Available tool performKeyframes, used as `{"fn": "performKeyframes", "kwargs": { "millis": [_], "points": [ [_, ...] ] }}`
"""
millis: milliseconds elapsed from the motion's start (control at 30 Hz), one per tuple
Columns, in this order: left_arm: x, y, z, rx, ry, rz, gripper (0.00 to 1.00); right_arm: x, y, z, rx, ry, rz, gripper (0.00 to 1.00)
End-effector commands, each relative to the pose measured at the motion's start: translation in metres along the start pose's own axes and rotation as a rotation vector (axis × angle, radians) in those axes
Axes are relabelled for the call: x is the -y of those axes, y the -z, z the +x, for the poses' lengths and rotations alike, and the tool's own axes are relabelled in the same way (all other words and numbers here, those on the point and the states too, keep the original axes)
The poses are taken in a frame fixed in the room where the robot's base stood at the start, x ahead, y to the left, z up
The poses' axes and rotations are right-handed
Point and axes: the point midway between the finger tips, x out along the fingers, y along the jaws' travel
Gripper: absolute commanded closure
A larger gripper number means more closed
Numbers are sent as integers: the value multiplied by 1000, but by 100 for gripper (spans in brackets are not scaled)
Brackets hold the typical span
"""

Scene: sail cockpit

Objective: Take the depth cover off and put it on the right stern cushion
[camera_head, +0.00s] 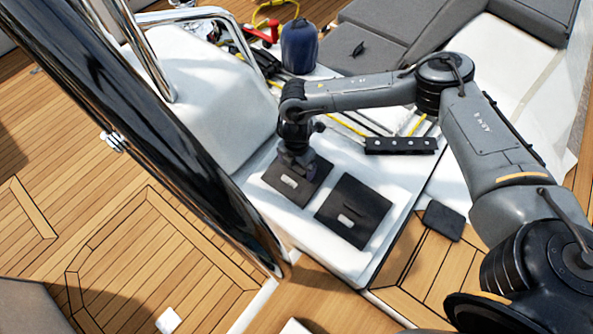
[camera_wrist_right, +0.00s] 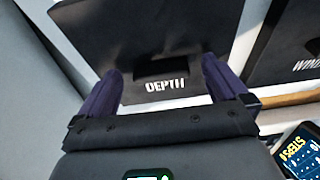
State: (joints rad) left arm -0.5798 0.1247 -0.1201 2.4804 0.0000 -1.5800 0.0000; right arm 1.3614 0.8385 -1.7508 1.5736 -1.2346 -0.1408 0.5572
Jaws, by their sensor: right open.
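The depth cover (camera_head: 299,194) is a dark, flat square on the white console. In the right wrist view the cover (camera_wrist_right: 150,40) shows the white word DEPTH below a dark slot. My right gripper (camera_head: 298,168) is right over this cover. Its two purple fingers (camera_wrist_right: 162,78) are apart, one on each side of the slot. I cannot tell whether they touch the cover. Grey cushions (camera_head: 400,38) lie at the top right; which one is the right stern cushion is not clear. My left gripper is out of view.
A second dark cover (camera_head: 365,205), lettered WIND in part in the wrist view (camera_wrist_right: 285,45), lies close beside. A black bar (camera_head: 400,145), yellow rope and a blue bag (camera_head: 299,46) are behind. A black wheel rim (camera_head: 150,120) crosses the left. A dark square (camera_head: 443,221) lies at right.

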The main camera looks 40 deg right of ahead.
Motion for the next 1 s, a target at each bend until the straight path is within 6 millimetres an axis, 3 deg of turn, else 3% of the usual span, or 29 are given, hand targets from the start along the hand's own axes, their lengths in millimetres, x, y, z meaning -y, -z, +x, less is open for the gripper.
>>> {"fn": "performKeyframes", "kwargs": {
  "millis": [67,433,767,1000],
  "points": [
    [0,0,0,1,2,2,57,0,0,0,0,0,0,5],
    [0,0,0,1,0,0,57,0,0,0,0,0,0,61],
    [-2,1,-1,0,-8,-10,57,0,0,-3,-1,-1,1,62],
    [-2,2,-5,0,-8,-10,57,0,0,-20,-1,-2,1,62]
  ]
}}
